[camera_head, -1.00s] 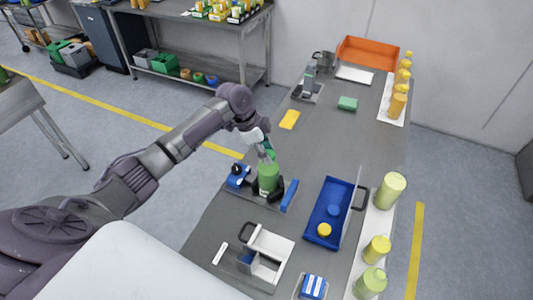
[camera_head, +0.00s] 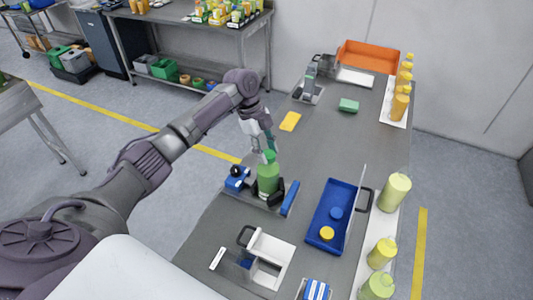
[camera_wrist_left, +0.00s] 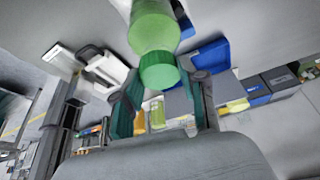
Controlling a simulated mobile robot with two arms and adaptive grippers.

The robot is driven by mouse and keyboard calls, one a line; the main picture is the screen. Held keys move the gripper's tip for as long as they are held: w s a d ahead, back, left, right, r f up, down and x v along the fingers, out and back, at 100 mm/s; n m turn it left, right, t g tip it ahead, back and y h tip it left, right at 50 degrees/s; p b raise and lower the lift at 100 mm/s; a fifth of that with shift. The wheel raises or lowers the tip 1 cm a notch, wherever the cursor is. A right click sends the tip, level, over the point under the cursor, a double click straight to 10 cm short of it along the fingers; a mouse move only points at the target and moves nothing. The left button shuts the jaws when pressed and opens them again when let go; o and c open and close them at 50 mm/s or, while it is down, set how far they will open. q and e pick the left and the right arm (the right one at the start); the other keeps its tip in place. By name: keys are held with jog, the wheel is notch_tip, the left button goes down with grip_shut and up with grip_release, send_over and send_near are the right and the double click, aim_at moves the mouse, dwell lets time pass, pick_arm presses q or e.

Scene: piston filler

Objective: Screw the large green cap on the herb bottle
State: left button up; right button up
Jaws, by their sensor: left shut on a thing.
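The green herb bottle (camera_head: 268,180) stands upright in a dark clamp fixture (camera_head: 278,196) on the grey bench. The large green cap (camera_head: 270,156) is right over the bottle's top. My left gripper (camera_head: 265,150) comes down from above and is shut on the cap. In the left wrist view, the cap (camera_wrist_left: 160,72) sits between the two fingers, lined up with the bottle (camera_wrist_left: 152,28) and seemingly against it. The neck is hidden, so I cannot tell whether the threads are engaged. My right gripper is not in view.
A blue tray (camera_head: 318,222) with a yellow and a blue cap lies to the right. A white holder (camera_head: 272,248) stands in front. Light green bottles (camera_head: 395,192) line the right edge.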

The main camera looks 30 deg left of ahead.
pick_arm(q)
jog(key=m+g+b, duration=0.1)
jog(key=m+b, duration=0.1)
jog(key=m, duration=0.1)
jog(key=shift+w+m, duration=0.15)
jog(key=shift+m, duration=0.15)
jog(key=shift+m+g+y+b, duration=0.3)
jog(key=shift+m+b, duration=0.05)
jog(key=shift+m, duration=0.05)
jog(key=o, duration=0.8)
jog(key=shift+c, duration=0.2)
